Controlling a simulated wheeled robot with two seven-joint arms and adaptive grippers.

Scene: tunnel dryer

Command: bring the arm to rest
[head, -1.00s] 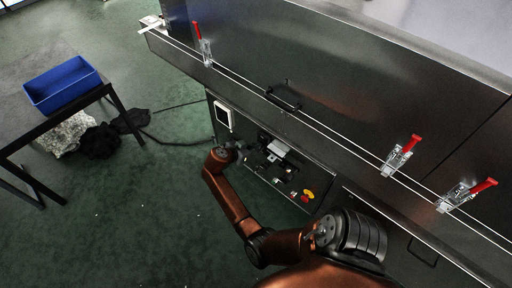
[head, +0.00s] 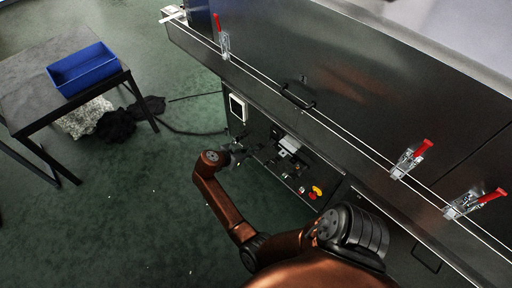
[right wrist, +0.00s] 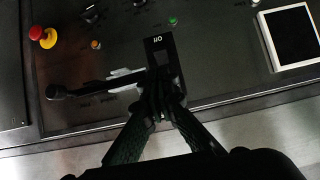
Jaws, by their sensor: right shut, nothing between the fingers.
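My right arm, copper and black, reaches from the bottom of the head view toward the control panel low on the dryer's front. Its gripper (head: 241,152) is in front of the panel's left part. In the right wrist view the fingertips (right wrist: 166,106) are together and hold nothing. They overlap the lower end of a dark switch plate with white lettering (right wrist: 158,46); I cannot tell whether they touch it. A black lever with a round knob (right wrist: 57,92) lies left of the fingers. My left gripper is not in view.
The control panel carries a red and yellow button (head: 316,191) and a white-framed screen (head: 237,107). The dryer's front has red-handled clamps (head: 411,158) and a black handle (head: 298,97). A table at left bears a blue bin (head: 84,70). The green floor (head: 130,215) is clear left of my arm.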

